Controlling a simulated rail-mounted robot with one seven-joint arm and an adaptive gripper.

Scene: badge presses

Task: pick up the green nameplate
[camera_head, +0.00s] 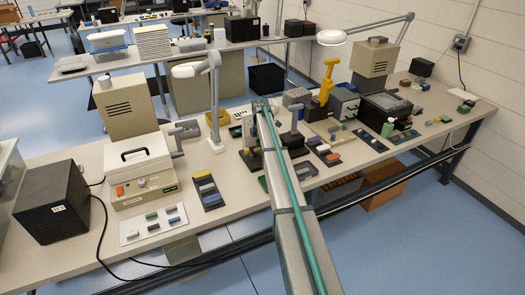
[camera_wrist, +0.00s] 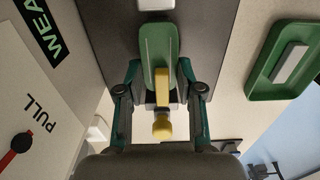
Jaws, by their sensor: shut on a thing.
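The green nameplate (camera_wrist: 157,42) is a long, rounded green piece, upright in the wrist view over a dark grey surface. My gripper (camera_wrist: 160,70) has a fingertip at each long side of it and is shut on it. A narrow yellow piece (camera_wrist: 161,90) with a rounded yellow end overlaps the near end of the nameplate in the picture; I cannot tell whether they touch. In the head view my arm reaches over the bench to the middle, and the nameplate is too small or hidden to make out there.
In the wrist view a green tray (camera_wrist: 258,82) holding a pale grey block (camera_wrist: 290,63) is at the right, and a white panel marked PULL (camera_wrist: 30,105) at the left. In the head view a beige machine (camera_head: 140,178) and a white lamp (camera_head: 213,95) stand left of my arm.

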